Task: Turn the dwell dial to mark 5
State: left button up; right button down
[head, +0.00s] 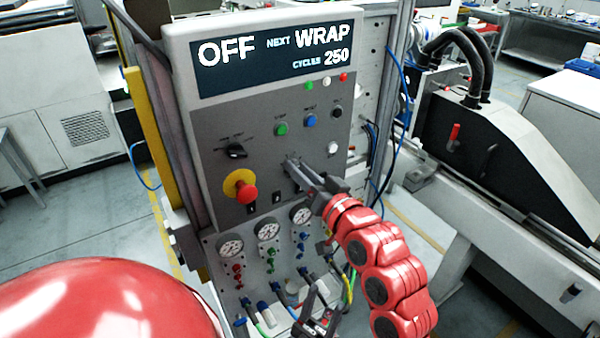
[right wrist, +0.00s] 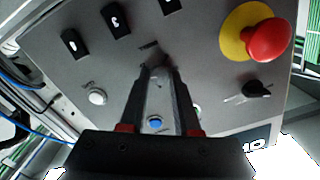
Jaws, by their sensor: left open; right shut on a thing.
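The dwell dial (right wrist: 155,60) is a small dark knob on the grey control panel (head: 215,180), mostly covered by my fingertips. My right gripper (head: 292,168) reaches the panel from the lower right and is shut on this dial. In the right wrist view its two fingers (right wrist: 157,68) converge on the knob. The dial's marks and pointer cannot be read. My left gripper (head: 316,312) is open and empty, low in front of the panel's gauges and hoses.
A red emergency stop (head: 246,194) on a yellow plate and a black selector knob (head: 236,151) sit left of the right gripper. Green, blue and black buttons are above. The display (head: 270,55) reads OFF, NEXT WRAP, CYCLES 250. Gauges (head: 267,229) and hoses are below.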

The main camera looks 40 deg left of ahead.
jog(key=n+b, duration=2.1)
jog(key=b, duration=0.4)
jog(key=shift+f, duration=0.1)
jog(key=c, duration=0.6)
grip_release()
jog(key=v, duration=1.7)
jog(key=shift+s+d+p, duration=0.1)
jog(key=shift+d+p, duration=0.1)
jog(key=shift+p, duration=0.15)
